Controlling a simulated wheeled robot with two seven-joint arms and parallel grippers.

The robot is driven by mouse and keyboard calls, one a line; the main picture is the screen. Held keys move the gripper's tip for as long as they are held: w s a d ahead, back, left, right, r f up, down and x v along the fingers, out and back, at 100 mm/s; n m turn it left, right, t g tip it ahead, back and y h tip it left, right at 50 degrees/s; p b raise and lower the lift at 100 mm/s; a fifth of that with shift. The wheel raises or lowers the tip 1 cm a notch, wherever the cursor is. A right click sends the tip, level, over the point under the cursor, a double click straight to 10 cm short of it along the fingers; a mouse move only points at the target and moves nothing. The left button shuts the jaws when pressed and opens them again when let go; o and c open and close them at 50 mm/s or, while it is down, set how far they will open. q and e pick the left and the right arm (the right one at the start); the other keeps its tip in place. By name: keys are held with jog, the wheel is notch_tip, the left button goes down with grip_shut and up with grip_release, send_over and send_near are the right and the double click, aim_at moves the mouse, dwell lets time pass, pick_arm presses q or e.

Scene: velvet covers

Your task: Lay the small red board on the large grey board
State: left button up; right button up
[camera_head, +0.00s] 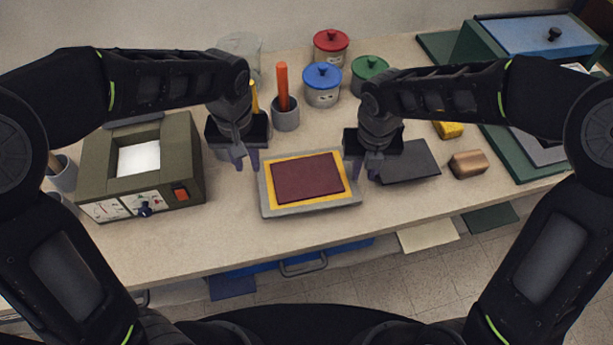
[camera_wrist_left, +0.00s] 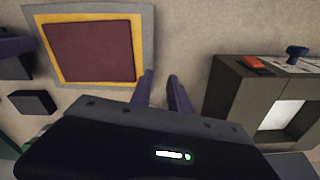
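The small red board (camera_head: 307,177) lies flat on a yellow board (camera_head: 345,178), which lies on the large grey board (camera_head: 310,211) on the table. The stack also shows in the left wrist view, with the red board (camera_wrist_left: 93,50) inside yellow and grey borders. My left gripper (camera_head: 246,160) is open and empty, above the table just left of the stack; its fingers show apart in the left wrist view (camera_wrist_left: 161,92). My right gripper (camera_head: 366,168) is open and empty, just right of the stack. Neither gripper touches the boards.
An olive box with a white window (camera_head: 190,150) stands left. Behind are a grey cup with an orange stick (camera_head: 286,115) and red, blue (camera_head: 322,90) and green lidded pots. A dark plate (camera_head: 412,163) and a brown block (camera_head: 467,164) lie right. The table's front is clear.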

pick_arm(q)
notch_tip(320, 180, up, 8)
jog(key=shift+s, duration=0.3)
pick_arm(e)
jog(key=shift+r, duration=0.15)
notch_tip(320, 180, up, 12)
jog(key=shift+s, duration=0.45)
pick_arm(q)
jog(key=shift+s+f, duration=0.1)
pick_arm(e)
jog(key=shift+s+f, duration=0.1)
jog(key=shift+f, duration=0.15)
